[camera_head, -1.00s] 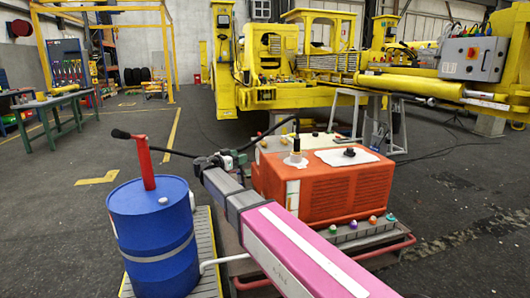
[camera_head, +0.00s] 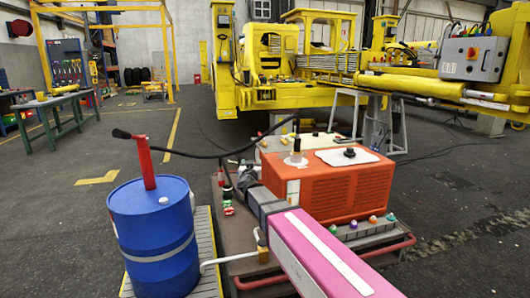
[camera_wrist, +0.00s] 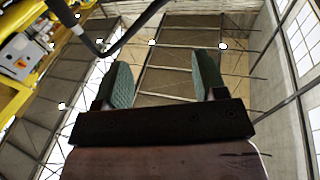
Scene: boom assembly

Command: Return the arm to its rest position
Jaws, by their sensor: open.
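My gripper (camera_wrist: 162,78) shows in the wrist view with its two green-padded fingers wide apart and nothing between them. The fingers point up toward the roof. In the head view my pink and grey arm (camera_head: 318,255) reaches from the lower right to the front left of the orange machine (camera_head: 345,193). My gripper is hard to make out there among the dark parts beside the machine.
A blue drum (camera_head: 153,235) with a red hand pump (camera_head: 145,162) stands left of my arm. A black hose (camera_head: 195,156) runs from it toward the machine, and a black hose (camera_wrist: 128,38) crosses the wrist view's upper left. Yellow machinery (camera_head: 270,95) stands behind.

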